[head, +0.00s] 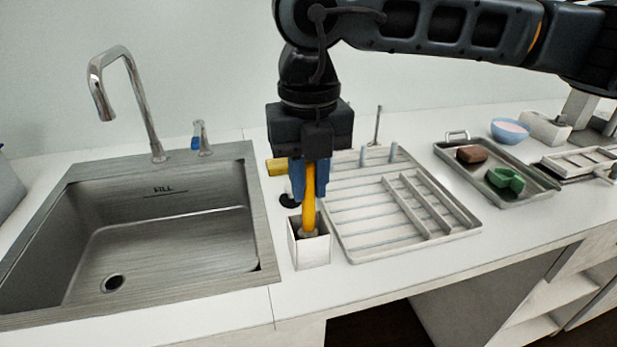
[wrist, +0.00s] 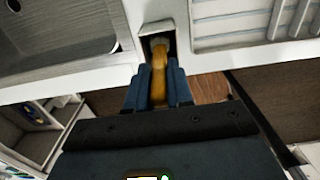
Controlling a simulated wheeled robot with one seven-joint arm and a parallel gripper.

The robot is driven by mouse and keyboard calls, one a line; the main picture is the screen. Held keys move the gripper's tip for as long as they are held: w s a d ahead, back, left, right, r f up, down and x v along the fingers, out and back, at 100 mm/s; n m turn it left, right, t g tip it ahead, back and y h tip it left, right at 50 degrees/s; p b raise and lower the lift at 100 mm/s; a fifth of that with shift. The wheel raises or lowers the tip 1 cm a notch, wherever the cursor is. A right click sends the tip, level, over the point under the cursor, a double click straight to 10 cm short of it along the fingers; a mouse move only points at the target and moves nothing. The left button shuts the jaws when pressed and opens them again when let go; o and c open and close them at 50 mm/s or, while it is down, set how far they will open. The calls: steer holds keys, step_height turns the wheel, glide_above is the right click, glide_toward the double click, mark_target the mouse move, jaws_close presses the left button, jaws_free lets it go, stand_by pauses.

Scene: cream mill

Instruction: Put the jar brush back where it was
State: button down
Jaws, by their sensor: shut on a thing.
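The jar brush (head: 309,197) has an orange-yellow handle and stands roughly upright, its lower end inside the mouth of a small white square holder (head: 312,253) on the counter between the sink and the drying rack. My gripper (head: 308,190) is above the holder with its blue fingers shut on the brush handle. In the wrist view the brush handle (wrist: 159,78) runs between the fingers (wrist: 158,88) toward the holder (wrist: 157,29). The brush's lowest part is hidden inside the holder, and I cannot tell whether it touches the bottom.
The steel sink (head: 262,190) with its tap (head: 130,95) is at left. A white drying rack (head: 345,245) is close at right. A yellow object (head: 276,166) lies behind the gripper. A metal tray (head: 522,198) holds a brown block (head: 471,154) and a green piece (head: 506,181).

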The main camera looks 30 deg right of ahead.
steer(key=c, duration=1)
jaws_free()
steer(key=shift+f, duration=0.1)
step_height(320, 180, up, 12)
steer(key=shift+r, duration=0.15)
steer(key=shift+s+a, duration=0.1)
